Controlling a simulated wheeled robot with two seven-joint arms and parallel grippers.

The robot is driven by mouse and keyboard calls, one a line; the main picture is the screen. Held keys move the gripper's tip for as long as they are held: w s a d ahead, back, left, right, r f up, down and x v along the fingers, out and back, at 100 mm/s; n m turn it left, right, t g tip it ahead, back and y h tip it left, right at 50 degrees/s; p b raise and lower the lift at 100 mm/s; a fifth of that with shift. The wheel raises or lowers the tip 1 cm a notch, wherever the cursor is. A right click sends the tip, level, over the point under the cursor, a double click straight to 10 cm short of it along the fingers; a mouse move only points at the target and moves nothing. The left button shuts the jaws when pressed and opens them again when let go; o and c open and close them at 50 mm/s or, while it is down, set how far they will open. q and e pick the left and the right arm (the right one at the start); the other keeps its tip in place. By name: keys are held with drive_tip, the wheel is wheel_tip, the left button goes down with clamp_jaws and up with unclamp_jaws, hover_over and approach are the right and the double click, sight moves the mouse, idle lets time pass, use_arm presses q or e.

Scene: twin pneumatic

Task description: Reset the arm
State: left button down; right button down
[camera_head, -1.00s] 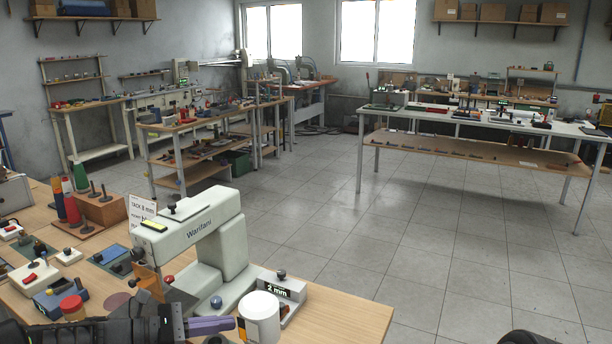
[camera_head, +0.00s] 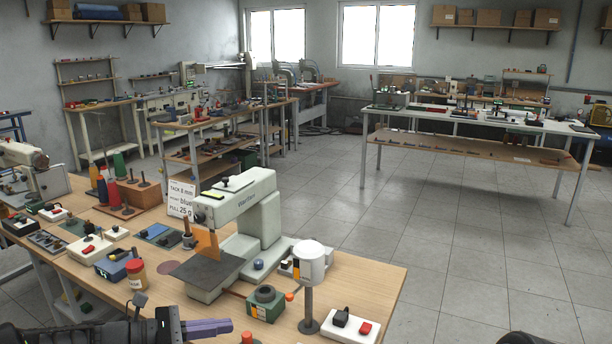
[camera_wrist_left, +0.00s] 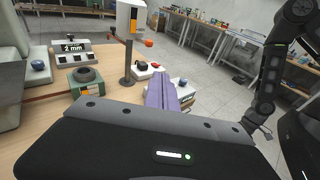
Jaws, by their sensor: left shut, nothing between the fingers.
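My left gripper (camera_head: 207,328) is at the front edge of the wooden workbench (camera_head: 362,283), low in the head view. Its purple fingers are shut together with nothing between them. In the left wrist view the closed fingers (camera_wrist_left: 162,92) point away over the bench, towards a small white box with a dark knob. The fingers appear apart from the objects on the bench. At the bottom right of the head view a dark rounded part shows, but my right gripper cannot be seen.
A pale sewing machine (camera_head: 240,225) stands on the bench. Near the gripper are a green block with a dark ring (camera_head: 265,300), a white cup-shaped head on a post (camera_head: 309,264), a switch box (camera_head: 350,325) and a jar (camera_head: 136,274). Tiled floor (camera_head: 440,220) lies open beyond.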

use_arm(q)
wheel_tip(320, 180, down, 14)
drive_tip(key=s+a+m+y, duration=0.1)
drive_tip(key=a+m+y, duration=0.2)
drive_tip(key=y, duration=0.3)
drive_tip(key=s+d+f+m+g+y, duration=0.1)
drive_tip(key=s+f+m+g+y, duration=0.45)
drive_tip(key=f, duration=0.85)
drive_tip(key=s+d+f+m, duration=0.4)
drive_tip(key=s+d+m, duration=0.2)
drive_tip(key=s, duration=0.6)
drive_tip(key=s+d+f+m, duration=0.4)
drive_tip(key=s+d+m, duration=0.2)
drive_tip(key=s, duration=0.5)
drive_tip(key=shift+s+d+f+h, duration=0.2)
drive_tip(key=shift+s+d+h, duration=0.25)
drive_tip(key=shift+d, duration=0.15)
